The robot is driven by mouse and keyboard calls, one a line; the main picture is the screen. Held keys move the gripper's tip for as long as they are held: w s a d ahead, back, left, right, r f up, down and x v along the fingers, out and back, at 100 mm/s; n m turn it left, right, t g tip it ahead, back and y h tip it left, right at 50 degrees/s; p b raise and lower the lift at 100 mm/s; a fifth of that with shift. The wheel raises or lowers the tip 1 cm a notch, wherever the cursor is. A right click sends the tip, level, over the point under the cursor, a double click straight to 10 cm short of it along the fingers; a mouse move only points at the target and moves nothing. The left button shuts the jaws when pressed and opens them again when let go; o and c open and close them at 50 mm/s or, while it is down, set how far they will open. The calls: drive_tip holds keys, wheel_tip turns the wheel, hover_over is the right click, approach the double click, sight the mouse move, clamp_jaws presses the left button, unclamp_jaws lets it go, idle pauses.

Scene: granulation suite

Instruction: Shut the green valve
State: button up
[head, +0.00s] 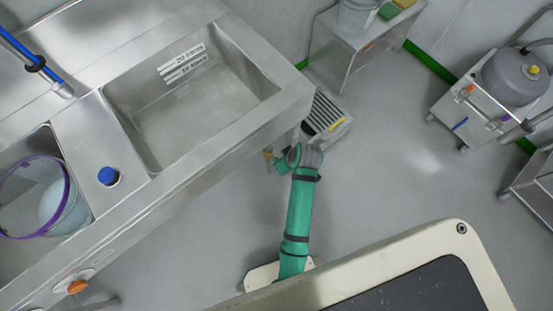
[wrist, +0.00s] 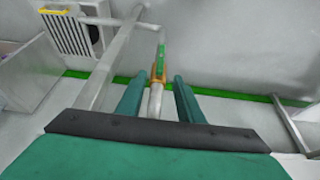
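The green valve shows in the wrist view as a narrow green handle (wrist: 161,56) on a brass body (wrist: 157,76), at the end of a pale pipe (wrist: 155,103). In that picture the handle points up, roughly in line with the pipe. My gripper (wrist: 158,82) is open, with one teal finger on each side of the pipe and brass body and visible gaps to both. The handle is beyond the fingertips; its distance from them is hard to tell. In the head view my gripper (head: 280,165) is beside the sink counter's edge, near a small brass part (head: 268,154); the handle is not clear there.
The steel sink counter (head: 240,125) overhangs close to my gripper. A grey slatted unit with a yellow handle (head: 327,118) stands just behind, also at upper left in the wrist view (wrist: 72,33). A metal leg (wrist: 108,62) runs left of the fingers. Open floor (head: 400,165) lies right.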

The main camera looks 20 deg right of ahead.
drive_tip(key=x, duration=1)
drive_tip(key=shift+w+a+f, duration=0.15)
drive_tip(key=shift+w+f, duration=0.05)
drive_tip(key=shift+f, duration=0.1)
drive_tip(key=shift+c, duration=0.4)
clamp_jaws()
